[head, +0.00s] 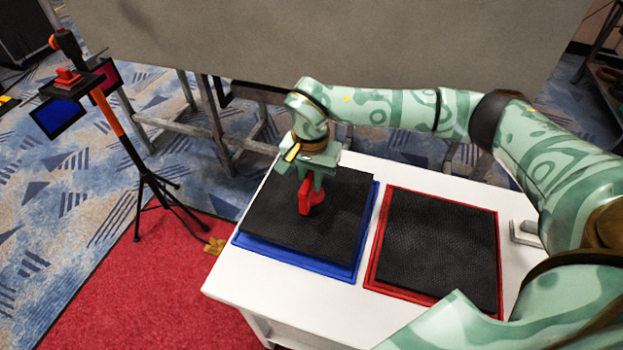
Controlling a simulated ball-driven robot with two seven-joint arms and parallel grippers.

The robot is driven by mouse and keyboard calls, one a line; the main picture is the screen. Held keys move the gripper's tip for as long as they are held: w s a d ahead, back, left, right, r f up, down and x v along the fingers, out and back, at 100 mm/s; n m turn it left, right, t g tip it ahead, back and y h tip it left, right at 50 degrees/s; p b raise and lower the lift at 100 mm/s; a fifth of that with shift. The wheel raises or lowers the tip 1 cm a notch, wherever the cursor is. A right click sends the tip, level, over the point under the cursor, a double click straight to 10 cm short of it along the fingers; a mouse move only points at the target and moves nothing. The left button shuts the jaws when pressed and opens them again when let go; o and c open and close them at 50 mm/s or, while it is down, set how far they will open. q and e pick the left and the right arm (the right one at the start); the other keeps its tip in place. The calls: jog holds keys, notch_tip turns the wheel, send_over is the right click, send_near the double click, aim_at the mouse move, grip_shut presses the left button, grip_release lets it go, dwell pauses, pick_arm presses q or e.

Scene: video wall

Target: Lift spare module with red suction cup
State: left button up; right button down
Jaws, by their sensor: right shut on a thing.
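The red suction cup (306,198) is in my right gripper (312,184), which is shut on it. The cup is over the middle of a black square module (268,222), and it appears to touch the top of it. The module lies on a blue tray or mat (347,270) on the left part of the white table. A second black module (438,243) lies in a red-edged tray or mat (371,262) to the right. My left gripper is not in view.
The white table (222,286) has a narrow bare strip at its front. A grey panel (330,45) on a metal frame stands behind. A black tripod stand (150,182) with a small shelf, tools and coloured screens is at the left. Red carpet (130,280) covers the floor in front.

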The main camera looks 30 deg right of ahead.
jog(key=shift+r+p, duration=2)
jog(key=shift+r, duration=0.6)
